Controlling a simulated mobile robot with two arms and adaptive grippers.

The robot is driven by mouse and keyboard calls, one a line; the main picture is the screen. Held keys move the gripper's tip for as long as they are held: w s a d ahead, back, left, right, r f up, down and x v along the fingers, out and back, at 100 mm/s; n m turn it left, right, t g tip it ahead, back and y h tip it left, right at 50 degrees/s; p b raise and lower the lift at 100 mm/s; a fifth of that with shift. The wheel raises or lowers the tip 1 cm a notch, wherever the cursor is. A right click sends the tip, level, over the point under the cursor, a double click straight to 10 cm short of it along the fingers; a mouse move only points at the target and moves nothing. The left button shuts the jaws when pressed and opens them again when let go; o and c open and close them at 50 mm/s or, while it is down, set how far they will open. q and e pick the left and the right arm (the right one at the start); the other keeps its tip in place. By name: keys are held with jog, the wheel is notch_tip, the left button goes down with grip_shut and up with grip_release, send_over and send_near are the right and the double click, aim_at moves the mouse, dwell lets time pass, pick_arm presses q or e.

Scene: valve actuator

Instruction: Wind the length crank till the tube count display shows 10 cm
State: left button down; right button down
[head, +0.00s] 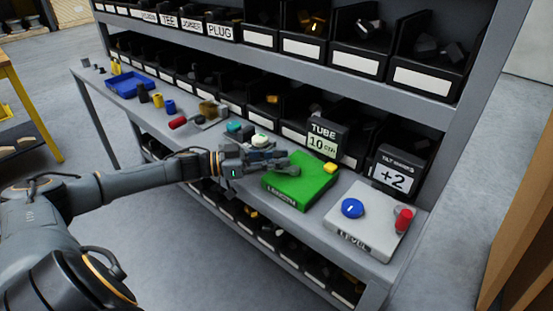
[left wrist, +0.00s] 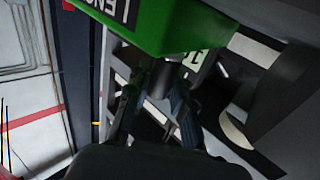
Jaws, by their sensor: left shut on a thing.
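The tube count display (head: 322,140) stands at the back of the bench and reads 10 cm. In front of it is the green length box (head: 305,188), with a grey crank (head: 294,171) on top, partly hidden by my gripper. My left gripper (head: 274,160) reaches in from the left over the box's left edge. It is shut on the crank's handle; in the left wrist view a grey post (left wrist: 161,76) sits between the two fingers (left wrist: 155,108), close to the green box (left wrist: 170,25). My right gripper is not in view.
To the right are a grey level box (head: 372,215) with blue knob and red handle, and a +2 display (head: 394,178). Loose parts and a blue tray (head: 128,86) lie left. Shelves with bins rise behind.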

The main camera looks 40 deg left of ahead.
pick_arm(q)
jog(key=c, duration=1.1)
grip_release()
jog(key=shift+d, duration=0.1)
jog(key=shift+c, duration=0.2)
jog(key=v, duration=1)
jog(key=shift+v, duration=1)
